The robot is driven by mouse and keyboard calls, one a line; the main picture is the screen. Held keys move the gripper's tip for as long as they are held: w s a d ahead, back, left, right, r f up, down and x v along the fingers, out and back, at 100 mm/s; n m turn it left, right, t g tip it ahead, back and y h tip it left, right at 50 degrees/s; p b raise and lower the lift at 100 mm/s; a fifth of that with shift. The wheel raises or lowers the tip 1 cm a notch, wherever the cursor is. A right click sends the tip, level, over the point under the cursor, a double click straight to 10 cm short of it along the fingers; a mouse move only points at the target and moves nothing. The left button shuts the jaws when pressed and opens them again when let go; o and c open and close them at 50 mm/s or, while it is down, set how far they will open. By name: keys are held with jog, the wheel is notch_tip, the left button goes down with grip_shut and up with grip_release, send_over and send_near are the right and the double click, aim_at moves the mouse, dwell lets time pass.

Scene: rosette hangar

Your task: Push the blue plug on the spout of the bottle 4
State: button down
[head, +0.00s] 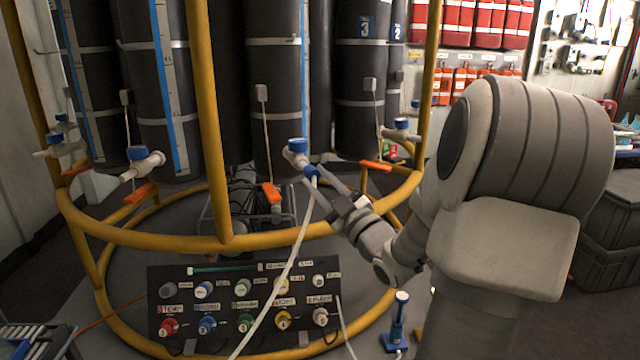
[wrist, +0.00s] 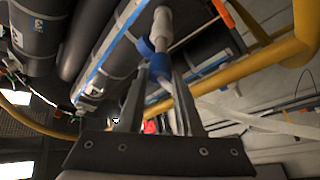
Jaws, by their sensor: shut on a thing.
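The middle black bottle (head: 273,100) carries a white spout (head: 298,158) with a blue cap (head: 297,145) on top; no number shows on this bottle. My gripper (head: 315,180) is at the spout's outer end, shut on the blue plug (head: 311,171), which has a white hose (head: 293,255) hanging below it. In the wrist view the plug (wrist: 159,67) sits between the fingertips, in line with the white spout (wrist: 160,27). Plug and spout end look very close or touching; I cannot tell how far the plug is on.
A yellow tubular frame (head: 130,240) rings the bottles, with an upright (head: 205,110) left of the spout. An orange handle (head: 271,196) hangs below the middle bottle. A panel of coloured connectors (head: 245,300) stands in front. Bottles labelled 3 (head: 362,70) and 2 are right.

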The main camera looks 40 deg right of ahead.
jog(key=shift+w, duration=0.1)
jog(key=shift+c, duration=2.4)
grip_release()
jog(key=v, duration=1.7)
jog(key=shift+s, duration=0.25)
